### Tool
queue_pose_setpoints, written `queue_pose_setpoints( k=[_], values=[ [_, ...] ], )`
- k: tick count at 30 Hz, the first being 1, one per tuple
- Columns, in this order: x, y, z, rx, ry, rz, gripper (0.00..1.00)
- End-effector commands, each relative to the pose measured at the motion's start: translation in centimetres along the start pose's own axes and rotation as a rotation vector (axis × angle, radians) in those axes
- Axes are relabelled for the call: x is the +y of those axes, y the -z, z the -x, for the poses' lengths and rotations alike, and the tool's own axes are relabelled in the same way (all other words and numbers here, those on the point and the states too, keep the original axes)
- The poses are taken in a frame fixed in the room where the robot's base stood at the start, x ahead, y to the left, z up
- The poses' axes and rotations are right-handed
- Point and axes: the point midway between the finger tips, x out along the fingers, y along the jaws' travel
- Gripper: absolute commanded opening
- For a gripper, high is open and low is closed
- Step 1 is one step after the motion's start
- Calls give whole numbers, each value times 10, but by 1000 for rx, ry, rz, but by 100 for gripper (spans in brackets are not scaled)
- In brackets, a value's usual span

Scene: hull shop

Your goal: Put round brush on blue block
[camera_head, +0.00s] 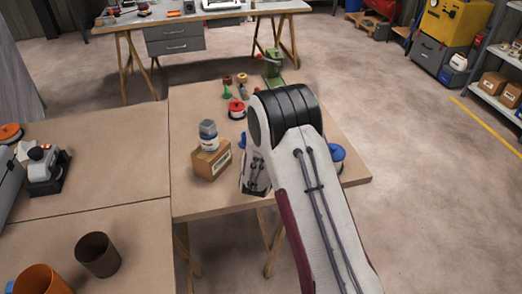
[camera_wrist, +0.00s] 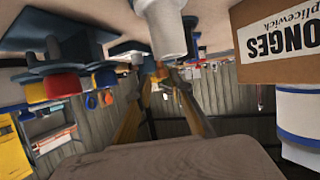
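I cannot pick out the round brush or the blue block for certain. In the head view, small green and brown pieces (camera_head: 227,86) stand near the far edge of the table, too small to name surely. A blue round thing (camera_head: 337,154) shows partly behind my arm at the right. In the wrist view, which looks upside down, dark blue pieces (camera_wrist: 75,50) with red, yellow and blue parts are at the upper left. A pale cylinder (camera_wrist: 165,25) is at the top middle. My arm hides my gripper in the head view, and its fingers are not clear in the wrist view.
A cardboard box (camera_head: 211,160) bears a white jar with a grey lid (camera_head: 208,135); the box also shows in the wrist view (camera_wrist: 278,65). A red spool (camera_head: 237,110) and a green vise (camera_head: 272,68) stand behind.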

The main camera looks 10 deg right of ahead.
Motion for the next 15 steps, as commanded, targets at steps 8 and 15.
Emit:
queue_pose_setpoints(
  k=[8,15],
  values=[
    [-1,1,25,1,1,-1,21],
    [0,0,34,1,0,-1,21]
  ],
)
